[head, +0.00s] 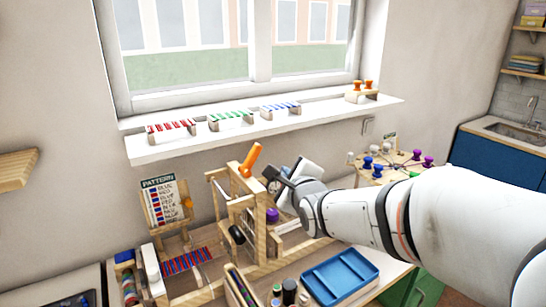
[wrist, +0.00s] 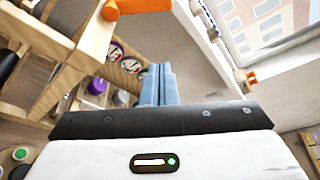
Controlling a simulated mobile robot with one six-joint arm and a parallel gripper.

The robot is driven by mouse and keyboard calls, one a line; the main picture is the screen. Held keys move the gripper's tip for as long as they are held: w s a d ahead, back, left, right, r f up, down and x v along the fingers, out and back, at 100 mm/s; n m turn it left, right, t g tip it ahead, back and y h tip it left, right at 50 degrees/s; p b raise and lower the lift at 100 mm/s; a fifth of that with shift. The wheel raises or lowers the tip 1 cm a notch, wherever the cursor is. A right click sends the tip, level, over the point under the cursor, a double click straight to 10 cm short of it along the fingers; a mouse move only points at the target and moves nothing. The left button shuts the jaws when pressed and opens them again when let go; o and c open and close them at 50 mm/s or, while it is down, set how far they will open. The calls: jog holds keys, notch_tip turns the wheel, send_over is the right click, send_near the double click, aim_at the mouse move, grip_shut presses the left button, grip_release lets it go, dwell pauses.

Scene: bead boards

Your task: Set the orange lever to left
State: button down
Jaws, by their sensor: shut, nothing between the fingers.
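The orange lever (head: 250,160) stands on top of a wooden frame (head: 244,205) at the middle of the table, its upper end leaning to the right in the head view. In the wrist view the lever (wrist: 138,6) shows at the top edge, partly cut off, beside a wooden post. My gripper (head: 268,173) is just right of the lever in the head view. In the wrist view its fingers (wrist: 160,70) are together and empty, pointing toward the area below the lever. I see a gap between fingertips and lever in the wrist view; its depth is unclear.
A pattern board (head: 165,203) stands left of the frame. A blue tray (head: 340,276) lies in front, with a purple knob (head: 272,215) behind it. The windowsill (head: 150,150) with bead racks is above.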

aim_at(251, 160)
jog(key=shift+w, duration=0.1)
jog(key=w+a+p, duration=0.4)
jog(key=w+a, duration=0.1)
jog(key=w, duration=0.2)
jog(key=shift+w+a+r, duration=0.15)
jog(key=shift+w+a, duration=0.05)
jog(key=shift+a, duration=0.15)
dwell(0.4)
jog(key=shift+s, duration=0.1)
jog(key=shift+w+d, duration=0.2)
jog(key=shift+d, duration=0.1)
